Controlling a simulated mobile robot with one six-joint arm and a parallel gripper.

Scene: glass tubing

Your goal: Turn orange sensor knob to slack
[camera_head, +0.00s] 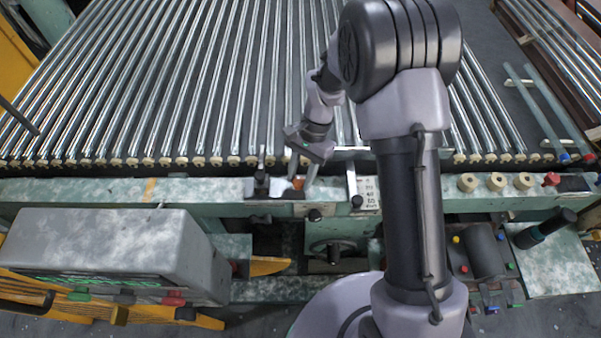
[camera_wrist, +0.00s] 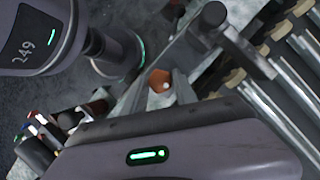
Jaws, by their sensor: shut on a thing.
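The orange sensor knob (camera_head: 298,183) is a small round knob on the green machine rail, in the middle of the head view. In the wrist view the knob (camera_wrist: 159,80) shows as an orange faceted cap near the centre. My gripper (camera_head: 302,179) reaches down to the rail with its fingers on either side of the knob, shut on it. In the wrist view the pale fingers (camera_wrist: 160,97) meet at the knob and cover its lower part. Which way the knob points cannot be told.
A dark upright clamp (camera_head: 261,183) stands just left of the knob, and a metal lever (camera_head: 352,185) stands to its right. Glass tubes (camera_head: 180,90) lie in rows behind the rail. A grey box (camera_head: 105,250) stands at the front left.

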